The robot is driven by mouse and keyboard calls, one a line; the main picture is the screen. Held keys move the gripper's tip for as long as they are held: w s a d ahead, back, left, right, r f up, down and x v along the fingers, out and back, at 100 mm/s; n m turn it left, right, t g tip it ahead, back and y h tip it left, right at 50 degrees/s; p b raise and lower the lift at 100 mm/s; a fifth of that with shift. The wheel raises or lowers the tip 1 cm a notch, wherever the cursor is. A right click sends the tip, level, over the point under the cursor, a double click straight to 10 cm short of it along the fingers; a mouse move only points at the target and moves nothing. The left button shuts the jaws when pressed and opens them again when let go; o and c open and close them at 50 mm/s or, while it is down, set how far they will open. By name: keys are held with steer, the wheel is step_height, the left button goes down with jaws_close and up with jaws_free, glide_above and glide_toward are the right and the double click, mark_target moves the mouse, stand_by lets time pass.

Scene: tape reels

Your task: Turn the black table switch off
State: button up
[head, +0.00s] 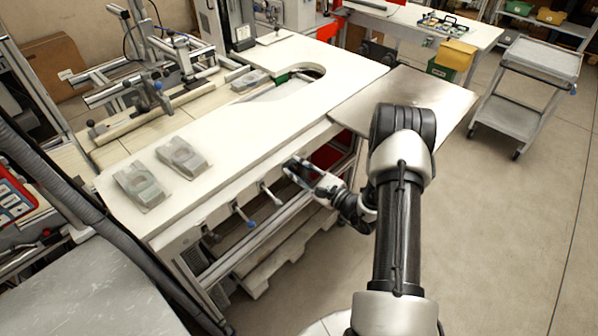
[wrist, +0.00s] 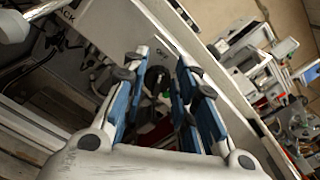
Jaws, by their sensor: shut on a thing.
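The black table switch (wrist: 155,79) shows in the wrist view as a dark knob on the pale panel under the table edge, between my fingertips. A small label with dark lettering is printed beside it; which way the switch is set cannot be told. My gripper (wrist: 162,68) has its blue-padded fingers on both sides of the switch and is shut on it. In the head view my gripper (head: 294,167) is at the front edge of the white table (head: 232,172), and it hides the switch there.
Grey moulded parts (head: 183,157) lie on the table. A metal side table (head: 410,90) adjoins it. Floor at right is clear, with a cart (head: 530,85) beyond.

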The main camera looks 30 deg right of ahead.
steer(key=shift+n, duration=0.4)
steer(key=o, duration=0.9)
steer(key=shift+o, duration=0.2)
steer(key=v, duration=1.2)
